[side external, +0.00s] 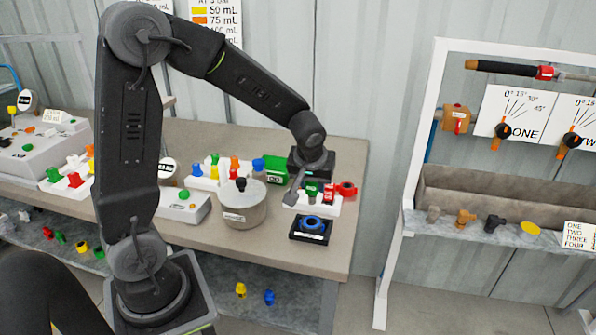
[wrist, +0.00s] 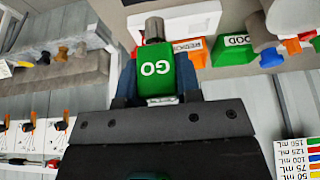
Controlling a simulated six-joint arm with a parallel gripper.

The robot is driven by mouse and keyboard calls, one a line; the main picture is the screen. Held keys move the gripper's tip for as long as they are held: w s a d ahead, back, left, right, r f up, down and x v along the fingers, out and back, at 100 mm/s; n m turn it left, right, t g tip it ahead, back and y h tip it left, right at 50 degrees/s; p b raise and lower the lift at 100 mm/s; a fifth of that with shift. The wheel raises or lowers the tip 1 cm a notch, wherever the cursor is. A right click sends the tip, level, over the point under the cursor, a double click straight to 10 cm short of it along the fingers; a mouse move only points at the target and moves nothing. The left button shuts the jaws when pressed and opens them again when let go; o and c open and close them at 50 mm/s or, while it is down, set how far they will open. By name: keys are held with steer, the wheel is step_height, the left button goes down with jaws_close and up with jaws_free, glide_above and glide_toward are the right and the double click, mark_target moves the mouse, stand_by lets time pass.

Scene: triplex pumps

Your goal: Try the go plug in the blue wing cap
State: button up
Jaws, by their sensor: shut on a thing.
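The go plug (wrist: 166,68) has a green handle marked GO and a grey tip. My gripper (wrist: 158,88) is shut on its handle in the wrist view, with the tip sticking out beyond the fingers. In the side view my gripper (side external: 306,190) is low over the right end of the bench, at the white block; the green handle (side external: 312,187) shows there, partly hidden. The blue wing cap (side external: 311,223) sits on a black stand (side external: 310,237) in front of the white block, apart from the plug. I cannot make it out in the wrist view.
The white block (side external: 327,206) holds red pieces, with a red ring-shaped part (side external: 347,189) beside them. A round metal pot (side external: 243,208) stands left of the black stand. A green tray (side external: 277,168) is behind. The bench (side external: 275,250) is bare in front.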

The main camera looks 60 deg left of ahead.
mark_target(312, 204)
steer(key=shift+d+f, duration=0.1)
steer(key=shift+f, duration=2.6)
steer(key=shift+f, duration=1.3)
stand_by(0.9)
stand_by(0.6)
steer(key=o, duration=1)
steer(key=shift+r, duration=0.1)
steer(key=v, duration=1.4)
steer(key=s+d+r+m+h, duration=0.1)
steer(key=s+d+r+m, duration=0.1)
steer(key=s, duration=0.3)
steer(key=s+d+r+m+t+h, duration=0.1)
steer(key=s+d+r+m, duration=0.1)
steer(key=s+m, duration=0.2)
steer(key=s+d+r+m+t+h, duration=0.1)
steer(key=s+d+r+m, duration=0.1)
steer(key=s, duration=0.3)
steer(key=shift+s+d+r+m, duration=0.3)
steer(key=shift+d+r+m, duration=0.1)
steer(key=shift+d+m, duration=0.15)
